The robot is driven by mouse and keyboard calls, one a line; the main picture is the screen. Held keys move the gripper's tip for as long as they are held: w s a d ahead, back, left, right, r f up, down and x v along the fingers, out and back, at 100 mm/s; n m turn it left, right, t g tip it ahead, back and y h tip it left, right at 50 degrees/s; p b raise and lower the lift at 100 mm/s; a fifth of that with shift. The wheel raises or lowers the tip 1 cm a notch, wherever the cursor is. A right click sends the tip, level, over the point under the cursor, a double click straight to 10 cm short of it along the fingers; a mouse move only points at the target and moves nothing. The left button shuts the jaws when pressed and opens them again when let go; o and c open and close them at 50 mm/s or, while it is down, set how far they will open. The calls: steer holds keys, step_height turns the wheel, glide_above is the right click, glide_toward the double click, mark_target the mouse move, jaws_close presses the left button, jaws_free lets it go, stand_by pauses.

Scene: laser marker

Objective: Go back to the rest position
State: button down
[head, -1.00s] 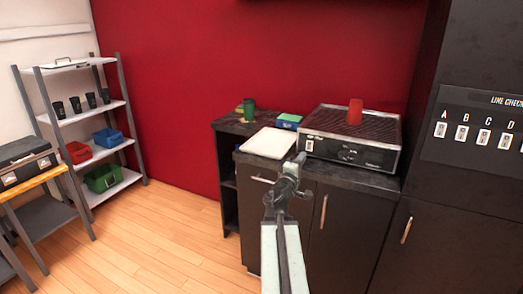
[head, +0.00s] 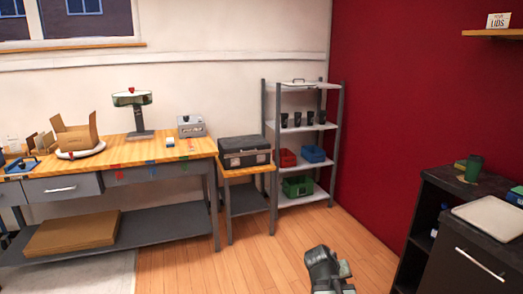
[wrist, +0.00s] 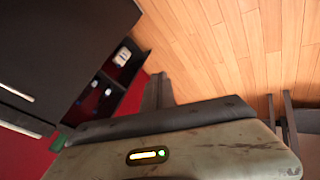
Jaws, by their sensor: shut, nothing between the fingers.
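My gripper (head: 342,270) shows at the bottom edge of the head view, low in front of the wooden floor. It also shows in the wrist view (wrist: 160,90), where its dark fingers are together with nothing held. It is clear of the dark counter (head: 462,262) at the right and touches nothing that I can see. Most of my arm is below the head view.
The wooden floor (head: 285,245) ahead is open. A shelf rack (head: 337,150) with cups and bins stands at the back. A workbench (head: 150,158) with boxes is at left, beside a small table with a black toolbox (head: 245,151). The counter holds a green cup (head: 474,168).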

steer(key=s+a+f+g+y, duration=0.4)
steer(key=s+a+g+y, duration=0.15)
steer(key=s+a, duration=0.55)
step_height(320, 180, up, 16)
steer(key=w+p, duration=0.1)
steer(key=p, duration=1.6)
steer(key=shift+w+a+t, duration=0.35)
steer(key=shift+w+t, duration=0.05)
steer(key=shift+t, duration=0.05)
steer(key=shift+r, duration=0.1)
